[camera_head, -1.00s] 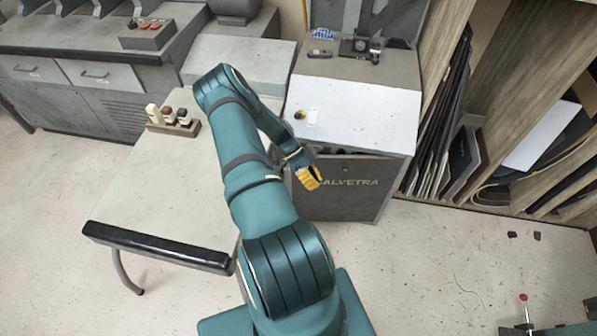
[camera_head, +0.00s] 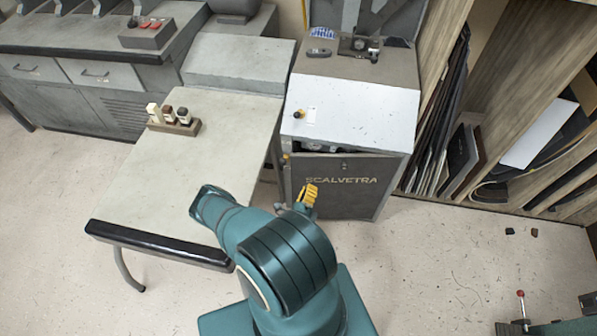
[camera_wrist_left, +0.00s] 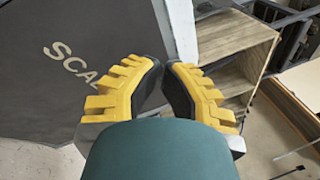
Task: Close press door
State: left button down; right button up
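The press (camera_head: 352,104) is a grey cabinet with a pale sloped top, at the upper middle of the head view. Its dark grey door (camera_head: 345,206), lettered SCALVETRA, is on the front. A dark gap with parts inside shows above the door's top edge; I cannot tell how far the door stands open. My left gripper (camera_head: 311,187), with yellow fingers, is in front of the door's lower left part. In the left wrist view its fingertips (camera_wrist_left: 163,62) nearly meet with nothing between them, and the door (camera_wrist_left: 45,75) fills the left side. My right gripper is out of view.
A pale table (camera_head: 215,145) with a black front edge stands left of the press, holding a small rack (camera_head: 174,125). Wooden shelving (camera_head: 515,85) with sheets stands at the right. Floor (camera_head: 430,270) is open in front of the press, with small dark scraps at the right.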

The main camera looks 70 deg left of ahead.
aim_at(299, 168)
pick_arm(q)
jog(key=s+f+n+g+y, duration=0.2)
jog(key=s+f+n+g, duration=0.4)
jog(key=n, duration=0.4)
jog(key=shift+g, duration=0.4)
jog(key=b+x, duration=0.1)
jog(key=x, duration=0.3)
jog(key=w+x, duration=0.1)
jog(key=x, duration=0.3)
jog(key=b+x, duration=0.1)
jog(key=x, duration=0.4)
jog(key=shift+w+d+r+b, duration=0.25)
jog(key=shift+w+r+b, duration=0.1)
jog(key=shift+w, duration=0.1)
